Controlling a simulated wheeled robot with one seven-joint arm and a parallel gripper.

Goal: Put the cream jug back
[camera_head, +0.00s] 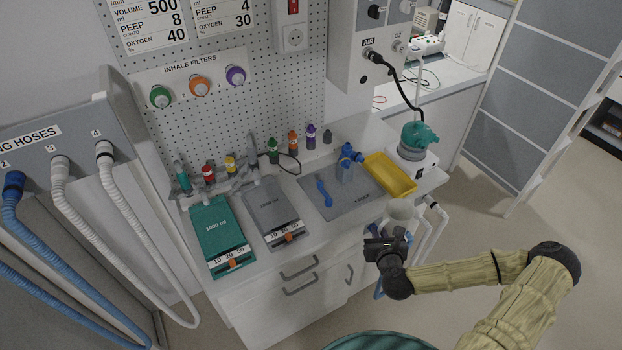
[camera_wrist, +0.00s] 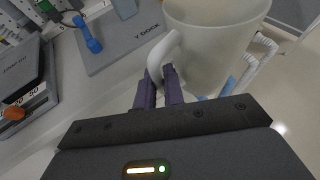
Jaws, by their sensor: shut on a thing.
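The cream jug (camera_wrist: 215,45) fills the upper right of the wrist view, with its handle toward my gripper. My gripper (camera_wrist: 162,88) is shut on the jug's handle. In the head view the jug (camera_head: 402,211) looks upright, just above my gripper (camera_head: 388,236). It is held in front of the counter's right part, near the front edge. The jug's lower part is partly hidden by my gripper in the head view.
Two bellows boards (camera_head: 217,235) lie left. White hoses (camera_head: 432,225) hang at the counter's right end.

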